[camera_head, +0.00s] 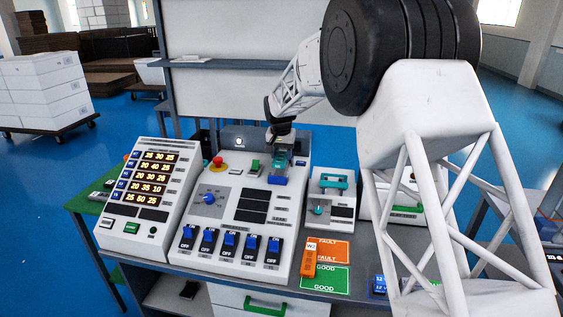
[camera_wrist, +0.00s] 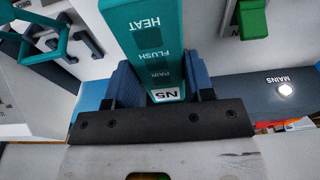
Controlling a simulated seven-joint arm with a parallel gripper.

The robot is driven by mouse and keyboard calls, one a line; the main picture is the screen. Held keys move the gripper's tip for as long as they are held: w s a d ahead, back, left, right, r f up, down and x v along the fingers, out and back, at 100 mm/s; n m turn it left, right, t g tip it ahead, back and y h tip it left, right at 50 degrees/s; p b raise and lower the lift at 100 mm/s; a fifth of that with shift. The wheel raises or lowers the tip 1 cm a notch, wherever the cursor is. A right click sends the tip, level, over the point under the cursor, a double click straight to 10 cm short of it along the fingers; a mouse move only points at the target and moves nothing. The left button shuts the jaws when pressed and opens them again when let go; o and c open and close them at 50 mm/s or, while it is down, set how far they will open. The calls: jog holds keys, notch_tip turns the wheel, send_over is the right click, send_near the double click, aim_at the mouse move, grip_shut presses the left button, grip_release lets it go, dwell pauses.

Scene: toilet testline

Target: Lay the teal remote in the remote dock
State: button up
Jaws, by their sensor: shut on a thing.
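The teal remote (camera_wrist: 152,40), labelled HEAT, FLUSH, PAIR and N5, is gripped between the blue-grey fingers of my gripper (camera_wrist: 162,84) in the wrist view. Its far end runs out of that picture. In the head view my gripper (camera_head: 281,140) is over the back right of the large sloped console, with the teal remote (camera_head: 280,158) beneath it.
A green switch (camera_head: 255,167) and red button (camera_head: 217,162) are left of my gripper. The MAINS panel (camera_wrist: 270,95) stands behind. A box with a teal handle (camera_head: 334,181) is to the right. Blue rockers (camera_head: 229,241) line the console front.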

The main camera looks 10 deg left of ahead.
aim_at(281, 155)
jog(key=shift+f, duration=1.6)
jog(key=shift+f, duration=0.1)
jog(key=o, duration=1)
jog(key=shift+c, duration=0.2)
jog(key=r, duration=0.3)
jog(key=s+r, duration=0.1)
jog(key=r, duration=0.7)
jog(key=shift+s, duration=0.3)
jog(key=shift+s+r, duration=0.1)
jog(key=shift+r, duration=0.45)
